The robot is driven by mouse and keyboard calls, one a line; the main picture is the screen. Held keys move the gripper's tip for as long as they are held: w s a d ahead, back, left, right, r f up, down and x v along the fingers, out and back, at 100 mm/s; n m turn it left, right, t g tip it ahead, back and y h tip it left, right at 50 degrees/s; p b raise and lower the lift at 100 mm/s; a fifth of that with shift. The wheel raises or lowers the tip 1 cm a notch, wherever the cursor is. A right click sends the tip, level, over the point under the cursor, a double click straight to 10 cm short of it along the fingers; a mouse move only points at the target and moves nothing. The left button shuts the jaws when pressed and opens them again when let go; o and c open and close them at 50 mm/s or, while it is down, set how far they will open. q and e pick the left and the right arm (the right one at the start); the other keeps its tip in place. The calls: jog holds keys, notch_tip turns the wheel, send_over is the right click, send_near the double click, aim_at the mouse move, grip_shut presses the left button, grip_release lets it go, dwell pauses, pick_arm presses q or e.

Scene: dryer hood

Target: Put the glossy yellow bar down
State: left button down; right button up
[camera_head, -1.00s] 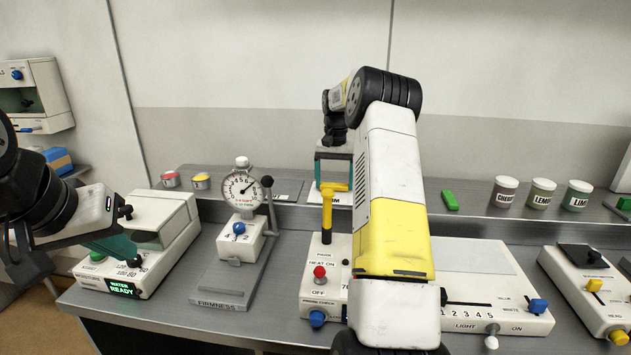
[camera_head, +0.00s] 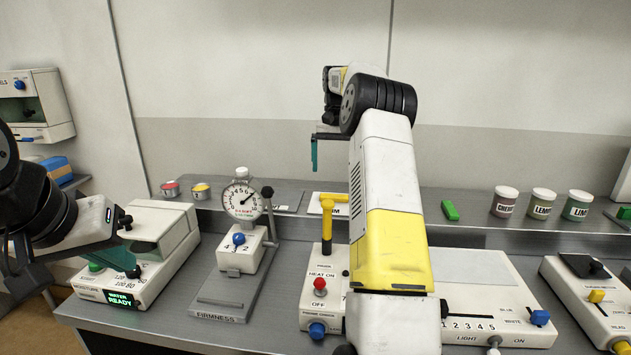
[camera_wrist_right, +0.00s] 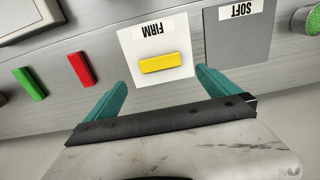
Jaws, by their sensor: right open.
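The glossy yellow bar (camera_wrist_right: 164,63) lies flat on the white card marked FIRM (camera_wrist_right: 136,48) in the right wrist view. My right gripper (camera_wrist_right: 163,80) is open and empty, with one teal finger on each side of the bar and apart from it. In the head view this gripper (camera_head: 315,155) hangs above the rear shelf, partly hidden by my arm.
A grey SOFT card (camera_wrist_right: 238,35) adjoins the FIRM card. A red bar (camera_wrist_right: 82,69) and a green bar (camera_wrist_right: 31,84) lie on the shelf. A yellow-topped post (camera_head: 327,215) stands in front of the FIRM card. The dial gauge (camera_head: 241,200) and labelled jars (camera_head: 541,203) are nearby.

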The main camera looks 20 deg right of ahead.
jog(key=s+a+r+n+t, duration=0.3)
jog(key=s+a+r, duration=0.9)
jog(key=s+r, duration=0.3)
jog(key=s+a+f+n+t, duration=0.1)
jog(key=s+a+f, duration=0.1)
jog(key=s, duration=0.5)
jog(key=s+a+f+n+t+y, duration=0.1)
jog(key=s+a+f, duration=0.2)
jog(key=s, duration=0.5)
jog(key=s+a+f+t+y, duration=0.1)
jog(key=s+a+f, duration=0.1)
jog(key=s+f, duration=0.3)
jog(key=shift+s+a+n, duration=0.35)
jog(key=shift+s+n, duration=0.05)
jog(key=shift+s, duration=0.85)
